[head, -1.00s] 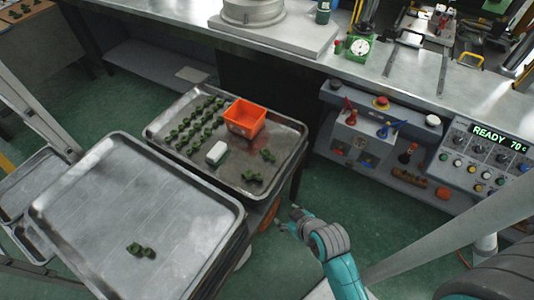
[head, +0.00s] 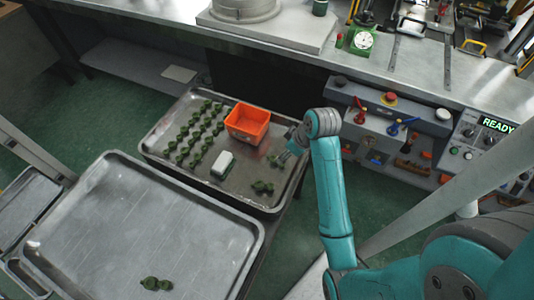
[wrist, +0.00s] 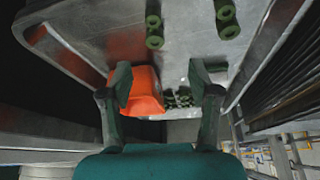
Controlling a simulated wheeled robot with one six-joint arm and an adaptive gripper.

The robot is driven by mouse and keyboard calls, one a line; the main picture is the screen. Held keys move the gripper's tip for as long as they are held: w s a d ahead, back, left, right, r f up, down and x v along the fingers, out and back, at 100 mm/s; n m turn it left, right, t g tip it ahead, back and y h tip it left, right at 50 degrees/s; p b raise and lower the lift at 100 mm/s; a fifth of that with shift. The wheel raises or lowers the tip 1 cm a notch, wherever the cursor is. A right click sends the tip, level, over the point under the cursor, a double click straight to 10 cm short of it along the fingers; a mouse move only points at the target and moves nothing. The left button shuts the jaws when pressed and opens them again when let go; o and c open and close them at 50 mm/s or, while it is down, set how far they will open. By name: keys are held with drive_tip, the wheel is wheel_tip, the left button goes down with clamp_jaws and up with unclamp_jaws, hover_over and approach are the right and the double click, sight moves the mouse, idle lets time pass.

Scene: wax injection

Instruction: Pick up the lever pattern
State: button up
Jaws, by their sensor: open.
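The lever patterns are small dark green parts. Several stand in rows (head: 195,133) on the left of the far metal tray (head: 168,165). A separate lever pattern (head: 263,187) lies at that tray's right front, and another (head: 273,161) is partly hidden by my gripper (head: 286,154). One more green part (head: 155,284) lies on the near tray. My gripper is open and empty above the far tray's right side. In the wrist view, its fingers (wrist: 160,82) are apart, with two green parts (wrist: 154,31) (wrist: 227,18) beyond them at the top.
An orange bin (head: 247,123) and a white-topped block (head: 222,164) stand on the far tray; the bin also shows in the wrist view (wrist: 146,92). The near tray (head: 130,225) is mostly bare. A bench with a control panel (head: 480,140) stands behind and right.

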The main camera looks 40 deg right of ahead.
hover_over(274, 159)
drive_tip(key=s, duration=0.3)
wheel_tip(274, 159, down, 5)
drive_tip(key=shift+w, duration=0.1)
drive_tip(key=shift+w+d+x, duration=0.1)
drive_tip(key=shift+d+x, duration=0.05)
drive_tip(key=shift+x, duration=1.15)
drive_tip(key=shift+w+d+x, duration=0.15)
drive_tip(key=shift+x, duration=1.15)
drive_tip(key=shift+r, duration=0.1)
drive_tip(key=c, duration=1.1)
